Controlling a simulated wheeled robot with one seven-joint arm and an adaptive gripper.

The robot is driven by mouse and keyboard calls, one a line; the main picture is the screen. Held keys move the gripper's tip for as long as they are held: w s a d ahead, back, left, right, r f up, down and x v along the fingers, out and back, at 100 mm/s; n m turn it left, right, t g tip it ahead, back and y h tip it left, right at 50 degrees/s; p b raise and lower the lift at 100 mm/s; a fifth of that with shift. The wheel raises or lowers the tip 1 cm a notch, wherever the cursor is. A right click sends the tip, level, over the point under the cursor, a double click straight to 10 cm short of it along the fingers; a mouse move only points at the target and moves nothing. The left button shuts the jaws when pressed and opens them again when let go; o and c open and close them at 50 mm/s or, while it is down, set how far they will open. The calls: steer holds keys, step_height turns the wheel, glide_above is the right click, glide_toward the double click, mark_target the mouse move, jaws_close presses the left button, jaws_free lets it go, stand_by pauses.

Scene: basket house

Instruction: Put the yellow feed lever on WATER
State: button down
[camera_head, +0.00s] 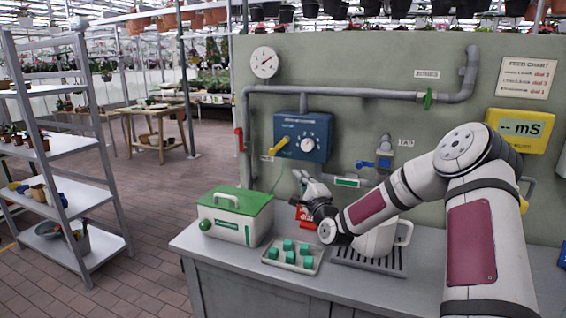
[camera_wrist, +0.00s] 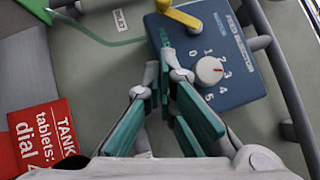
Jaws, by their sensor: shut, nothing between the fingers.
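The yellow feed lever (camera_head: 278,145) sticks out at the left side of the blue feed injector box (camera_head: 316,125) on the wall panel, its end slanting down and left.
A counter holds a green-lidded white box (camera_head: 236,215), a tray (camera_head: 313,263) of green blocks, a red card (camera_head: 305,217) and a white jug (camera_head: 378,238). A grey pipe (camera_head: 350,92) and a blue tap (camera_head: 376,163) are on the panel near my arm.

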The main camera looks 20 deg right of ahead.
glide_toward(279, 146)
steer(key=w+d+f, duration=0.3)
steer(key=w+a, duration=0.1)
steer(key=w+a+r, duration=0.1)
steer(key=shift+w+a+r, duration=0.1)
steer(key=shift+w+a, duration=0.1)
steer(key=shift+w, duration=0.05)
steer(key=shift+w+a+b, duration=0.1)
steer(key=shift+w+b, duration=0.05)
steer(key=shift+b, duration=0.35)
